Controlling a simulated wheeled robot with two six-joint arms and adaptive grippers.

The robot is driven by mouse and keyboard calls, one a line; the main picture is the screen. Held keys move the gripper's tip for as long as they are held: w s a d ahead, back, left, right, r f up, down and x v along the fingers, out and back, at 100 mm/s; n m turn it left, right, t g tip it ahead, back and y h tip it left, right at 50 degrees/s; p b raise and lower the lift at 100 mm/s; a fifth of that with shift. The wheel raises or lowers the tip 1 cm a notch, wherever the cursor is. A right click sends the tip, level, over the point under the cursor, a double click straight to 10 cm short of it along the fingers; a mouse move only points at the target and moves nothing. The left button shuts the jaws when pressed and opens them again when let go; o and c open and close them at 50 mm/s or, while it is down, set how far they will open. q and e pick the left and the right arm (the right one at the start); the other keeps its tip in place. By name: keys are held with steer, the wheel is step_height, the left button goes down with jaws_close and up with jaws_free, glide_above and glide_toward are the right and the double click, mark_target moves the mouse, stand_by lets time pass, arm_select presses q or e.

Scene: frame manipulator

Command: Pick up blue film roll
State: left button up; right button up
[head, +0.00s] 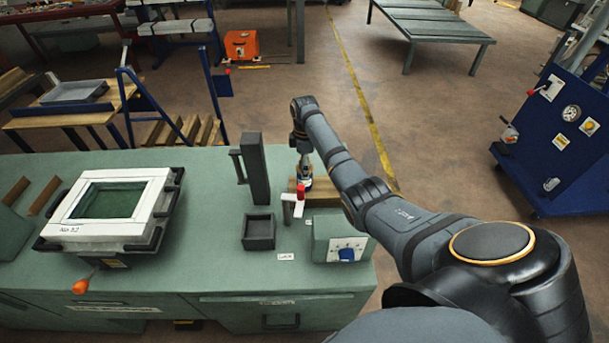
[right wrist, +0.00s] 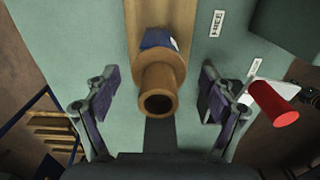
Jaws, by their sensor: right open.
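The blue film roll (right wrist: 158,40) shows in the right wrist view as a blue band behind a tan tubular core end, with a dark hole facing the camera. It lies over a wooden board. My right gripper (right wrist: 160,92) is open, with one finger on each side of the tan core and a visible gap on both sides. In the head view my right gripper (head: 304,172) points down behind the red-tipped lever, over the wooden block; the roll is too small and covered there to make out. My left gripper is not in view.
The green bench (head: 210,215) carries a white framed screen (head: 110,205), a dark upright post (head: 254,168), a dark open box (head: 259,232) and a control box (head: 343,238). A red-tipped lever (head: 299,193) stands close to my right gripper; its red end (right wrist: 272,102) shows at right in the wrist view.

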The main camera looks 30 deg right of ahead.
mark_target(308, 184)
step_height(308, 184, down, 3)
steer(key=shift+w+r, duration=0.1)
steer(key=shift+r, duration=0.05)
steer(key=c, duration=1)
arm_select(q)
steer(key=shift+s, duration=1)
arm_select(e)
steer(key=shift+r, duration=0.1)
steer(key=c, duration=0.5)
